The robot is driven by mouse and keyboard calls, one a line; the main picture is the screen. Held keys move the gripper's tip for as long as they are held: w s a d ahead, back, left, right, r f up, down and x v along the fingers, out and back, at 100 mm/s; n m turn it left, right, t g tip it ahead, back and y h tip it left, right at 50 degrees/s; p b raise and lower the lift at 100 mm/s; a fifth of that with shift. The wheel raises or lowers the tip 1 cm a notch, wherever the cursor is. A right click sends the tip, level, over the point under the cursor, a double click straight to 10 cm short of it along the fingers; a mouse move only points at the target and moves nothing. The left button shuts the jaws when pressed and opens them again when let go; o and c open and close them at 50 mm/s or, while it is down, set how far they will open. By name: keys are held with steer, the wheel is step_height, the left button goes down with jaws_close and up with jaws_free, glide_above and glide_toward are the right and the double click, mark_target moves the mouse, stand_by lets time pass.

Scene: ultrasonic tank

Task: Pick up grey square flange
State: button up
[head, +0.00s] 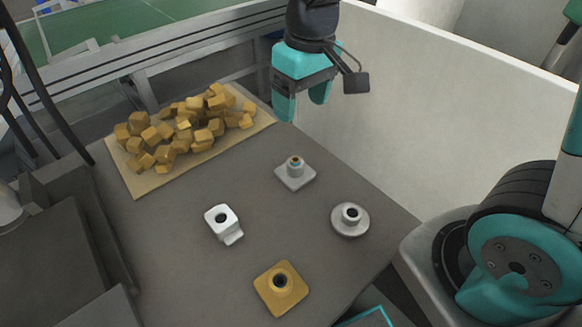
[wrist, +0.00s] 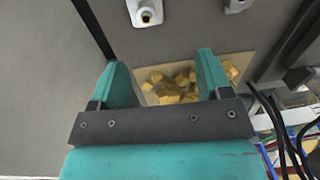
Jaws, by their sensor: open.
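The grey square flange (head: 295,178) lies flat on the grey table, with a short raised neck and a brass-coloured ring at its top. In the wrist view the flange (wrist: 147,20) shows at the top edge, partly cut off. My gripper (head: 303,106) is open and empty, above the back edge of the table, behind the flange and apart from it. In the wrist view my gripper (wrist: 163,62) has its two teal fingers spread, with nothing between them.
A tan mat (head: 137,187) bears a pile of yellow-brown cubes (head: 183,128). A white flange-like part (head: 222,230), a round grey flange (head: 350,228) and a gold square flange (head: 280,300) stand around the grey one, with gaps between. A pale wall (head: 430,120) runs along the right.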

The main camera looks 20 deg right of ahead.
steer(key=w+d+f+h, duration=0.1)
steer(key=w+f, duration=0.3)
glide_toward(295, 159)
steer(key=shift+m, duration=0.4)
steer(key=f, duration=0.5)
steer(key=shift+d+f, duration=0.2)
steer(key=shift+a+f+p, duration=0.2)
steer(key=shift+f+p, duration=0.35)
steer(key=shift+f, duration=2.5)
steer(key=c, duration=1.1)
